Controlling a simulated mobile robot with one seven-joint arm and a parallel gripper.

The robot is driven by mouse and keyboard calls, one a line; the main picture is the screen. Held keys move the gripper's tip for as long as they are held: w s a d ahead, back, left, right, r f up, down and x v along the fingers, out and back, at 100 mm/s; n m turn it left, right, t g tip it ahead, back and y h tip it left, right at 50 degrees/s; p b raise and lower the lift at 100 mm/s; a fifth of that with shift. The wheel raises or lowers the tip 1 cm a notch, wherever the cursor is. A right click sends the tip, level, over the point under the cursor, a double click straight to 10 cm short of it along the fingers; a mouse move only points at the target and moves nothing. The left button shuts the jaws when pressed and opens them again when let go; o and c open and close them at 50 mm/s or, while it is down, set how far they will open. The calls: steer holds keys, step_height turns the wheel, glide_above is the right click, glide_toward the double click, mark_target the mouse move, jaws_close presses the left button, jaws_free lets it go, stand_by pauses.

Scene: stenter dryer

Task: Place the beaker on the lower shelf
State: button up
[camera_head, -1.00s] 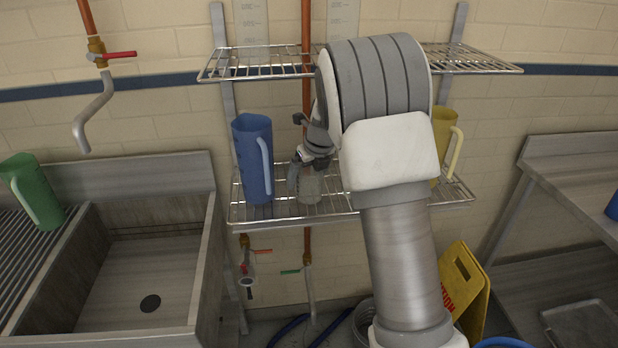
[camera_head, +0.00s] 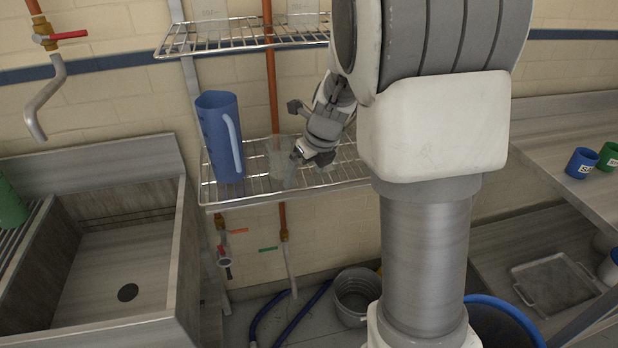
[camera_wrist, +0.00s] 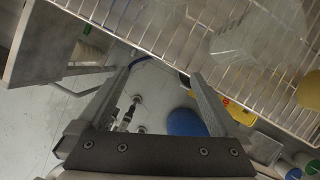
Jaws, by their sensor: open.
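A clear beaker (camera_head: 282,163) stands on the lower wire shelf (camera_head: 240,200), to the right of a blue pitcher (camera_head: 221,136). It is faint against the wall. My gripper (camera_head: 305,155) is at the right of the beaker in the head view and covers part of the shelf. In the wrist view my gripper (camera_wrist: 160,90) is open, with nothing between its fingers. A clear object that looks like the beaker (camera_wrist: 245,40) is on the wire shelf (camera_wrist: 190,55) at upper right, outside the fingers.
The upper wire shelf (camera_head: 245,40) holds clear vessels. A sink (camera_head: 120,270) is at left, below a tap (camera_head: 45,95). Blue and green mugs stand on a metal table (camera_head: 555,125) at right. A grey bucket (camera_head: 355,295) is on the floor. My arm hides the shelf's right part.

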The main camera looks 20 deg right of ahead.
steer(key=s+a+r+n, duration=0.5)
steer(key=s+r+n, duration=0.5)
steer(key=s+n, duration=0.45)
steer(key=s+r+n+t+h, duration=0.1)
steer(key=s+r+n, duration=0.1)
steer(key=s+n, duration=0.9)
steer(key=shift+s+n, duration=0.2)
steer(key=shift+n, duration=3.25)
